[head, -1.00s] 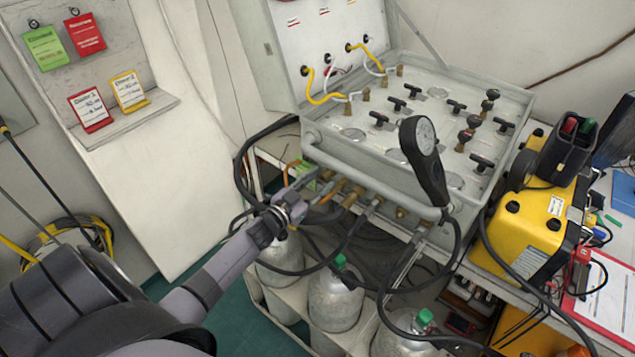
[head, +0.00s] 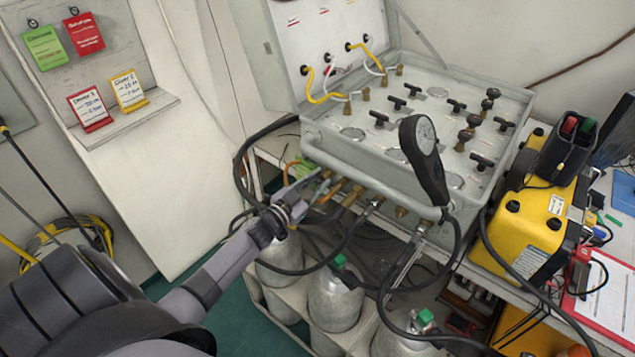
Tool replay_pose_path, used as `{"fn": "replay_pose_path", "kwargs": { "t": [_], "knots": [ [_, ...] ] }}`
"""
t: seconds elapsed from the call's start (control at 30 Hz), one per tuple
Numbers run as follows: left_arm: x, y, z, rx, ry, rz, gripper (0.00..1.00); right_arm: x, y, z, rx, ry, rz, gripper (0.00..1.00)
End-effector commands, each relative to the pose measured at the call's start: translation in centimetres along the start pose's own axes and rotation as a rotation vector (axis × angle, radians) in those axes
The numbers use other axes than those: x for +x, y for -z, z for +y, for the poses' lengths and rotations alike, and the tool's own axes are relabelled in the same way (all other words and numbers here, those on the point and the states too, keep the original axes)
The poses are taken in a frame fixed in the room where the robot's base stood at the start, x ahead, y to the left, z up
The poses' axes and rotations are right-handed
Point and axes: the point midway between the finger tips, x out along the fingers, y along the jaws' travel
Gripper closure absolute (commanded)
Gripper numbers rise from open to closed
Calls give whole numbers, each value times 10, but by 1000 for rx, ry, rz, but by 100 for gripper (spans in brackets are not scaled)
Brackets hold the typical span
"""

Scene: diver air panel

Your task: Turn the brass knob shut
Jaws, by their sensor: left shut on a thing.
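The grey air panel (head: 375,150) stands open on the bench. A row of brass fittings (head: 350,197) sticks out along its lower front edge. My left gripper (head: 318,183) reaches the left end of this row and is shut on the brass knob (head: 326,174). The fingers hide most of the knob, so how far it is turned cannot be told. My right gripper is not in view.
A black handheld gauge (head: 425,150) stands in front of the panel, with black hoses hanging around it. Grey cylinders (head: 335,300) stand below. A yellow case (head: 525,230) is close on the right.

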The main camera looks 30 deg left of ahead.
Motion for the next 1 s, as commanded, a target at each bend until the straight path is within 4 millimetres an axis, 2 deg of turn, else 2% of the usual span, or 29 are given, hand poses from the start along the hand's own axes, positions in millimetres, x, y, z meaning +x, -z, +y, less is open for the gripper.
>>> {"fn": "replay_pose_path", "kwargs": {
  "t": [0.27,1.0],
  "knots": [
    [0,-1,0,200,0,-3,100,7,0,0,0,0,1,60],
    [0,-2,1,888,-3,-15,100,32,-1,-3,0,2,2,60]
  ]
}}
